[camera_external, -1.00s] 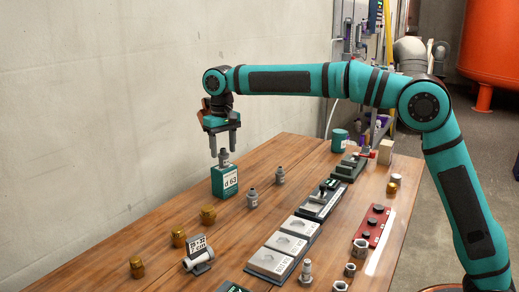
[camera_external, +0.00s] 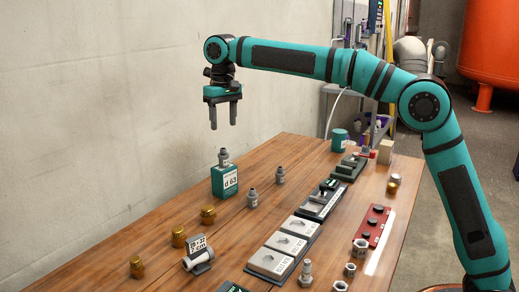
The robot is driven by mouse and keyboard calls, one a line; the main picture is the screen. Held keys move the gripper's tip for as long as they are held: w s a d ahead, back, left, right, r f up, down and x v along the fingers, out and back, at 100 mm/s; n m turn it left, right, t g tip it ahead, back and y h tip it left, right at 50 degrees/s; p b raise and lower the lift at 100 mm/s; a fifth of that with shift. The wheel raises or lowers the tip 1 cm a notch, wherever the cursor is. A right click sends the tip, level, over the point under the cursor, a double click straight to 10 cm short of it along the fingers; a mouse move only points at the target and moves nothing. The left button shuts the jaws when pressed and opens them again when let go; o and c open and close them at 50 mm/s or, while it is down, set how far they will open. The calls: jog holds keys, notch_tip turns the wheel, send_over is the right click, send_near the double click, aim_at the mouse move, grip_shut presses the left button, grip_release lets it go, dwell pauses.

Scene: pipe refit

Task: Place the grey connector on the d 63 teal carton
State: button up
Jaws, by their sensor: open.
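A grey connector (camera_external: 223,157) stands upright on top of the teal carton (camera_external: 217,182), which is labelled d 63 and sits at the back left of the table. My gripper (camera_external: 225,126) is open and empty. It points down, above the connector and apart from it. Two more grey connectors stand on the table right of the carton, one nearer (camera_external: 252,198) and one farther back (camera_external: 280,176).
Several brass fittings (camera_external: 208,215) and a white pipe piece with a size sign (camera_external: 198,257) stand along the left. Grey trays (camera_external: 272,263) run down the middle. A red rack (camera_external: 374,225) and metal nuts (camera_external: 360,248) lie at the right.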

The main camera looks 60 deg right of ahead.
jog(key=s+d+r+n+t, duration=0.1)
jog(key=s+d+r+t, duration=0.2)
jog(key=s, duration=0.6)
jog(key=s+d+r+t, duration=0.1)
jog(key=s+r+t, duration=0.2)
jog(key=s+r, duration=0.4)
jog(key=s+d+r+n+t, duration=0.1)
jog(key=s+d+r+t, duration=0.15)
jog(key=s, duration=0.75)
jog(key=s+d+f+t, duration=0.1)
jog(key=s+t, duration=0.3)
jog(key=s, duration=0.9)
jog(key=s+d+f+n+t, duration=0.1)
jog(key=s+f+t, duration=0.2)
jog(key=s, duration=1)
jog(key=shift+s+d+f+t, duration=0.2)
jog(key=shift+f+t, duration=0.15)
jog(key=shift+t, duration=0.5)
